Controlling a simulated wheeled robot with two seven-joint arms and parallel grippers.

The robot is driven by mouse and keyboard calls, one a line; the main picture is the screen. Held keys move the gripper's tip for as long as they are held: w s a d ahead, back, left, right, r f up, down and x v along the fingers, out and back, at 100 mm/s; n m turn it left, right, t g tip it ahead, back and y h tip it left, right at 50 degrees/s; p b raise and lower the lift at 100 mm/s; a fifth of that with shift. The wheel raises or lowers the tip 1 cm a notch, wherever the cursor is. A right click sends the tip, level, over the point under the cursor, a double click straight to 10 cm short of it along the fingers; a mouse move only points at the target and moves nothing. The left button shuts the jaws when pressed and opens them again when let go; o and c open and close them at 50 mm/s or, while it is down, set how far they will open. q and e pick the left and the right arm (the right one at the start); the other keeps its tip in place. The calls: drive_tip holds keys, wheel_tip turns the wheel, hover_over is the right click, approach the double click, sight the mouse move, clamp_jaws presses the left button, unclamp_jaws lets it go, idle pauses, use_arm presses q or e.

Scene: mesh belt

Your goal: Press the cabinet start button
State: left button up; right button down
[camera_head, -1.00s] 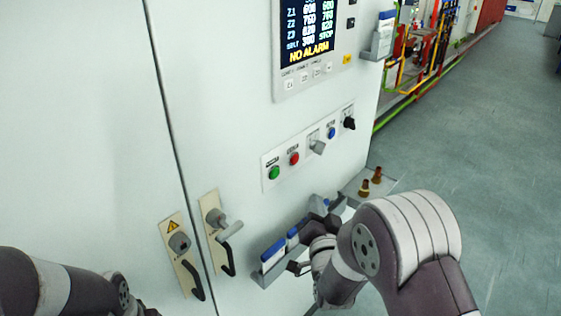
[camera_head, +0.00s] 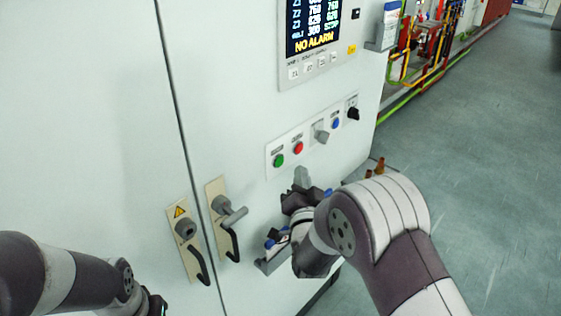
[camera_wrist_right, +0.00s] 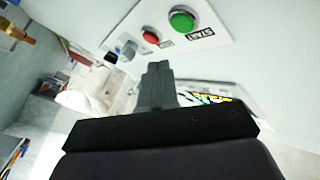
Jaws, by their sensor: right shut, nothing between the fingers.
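The green start button (camera_head: 278,161) is at the left end of a white button strip on the cabinet front. In the right wrist view the green button (camera_wrist_right: 181,21) shows above my gripper, with a "START" label beside it. My right gripper (camera_head: 301,175) is shut and empty, just below the strip, apart from the button. Its closed fingers (camera_wrist_right: 155,72) also show in the right wrist view. My left arm shows at the lower left; its gripper (camera_head: 155,303) is partly cut off by the frame edge, and its jaws cannot be made out.
A red button (camera_head: 298,148), a grey selector (camera_head: 321,137), a blue button (camera_head: 336,124) and a black knob (camera_head: 353,113) share the strip. The display (camera_head: 313,26) reads NO ALARM. Door handles (camera_head: 229,217) stick out at left.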

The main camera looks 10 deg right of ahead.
sight(279, 161)
drive_tip(key=shift+w+a+b, duration=0.55)
drive_tip(key=shift+w+a, duration=0.4)
drive_tip(key=shift+w, duration=0.2)
idle(1.2)
drive_tip(key=shift+w+a+b, duration=0.25)
drive_tip(key=shift+w+b, duration=0.1)
drive_tip(key=shift+b, duration=0.05)
drive_tip(key=shift+w+a+b, duration=0.3)
drive_tip(key=shift+w+b, duration=0.05)
drive_tip(key=shift+w, duration=0.05)
idle(0.7)
drive_tip(key=shift+s+d, duration=0.1)
idle(0.3)
drive_tip(key=shift+s+d, duration=0.5)
drive_tip(key=shift+s, duration=0.1)
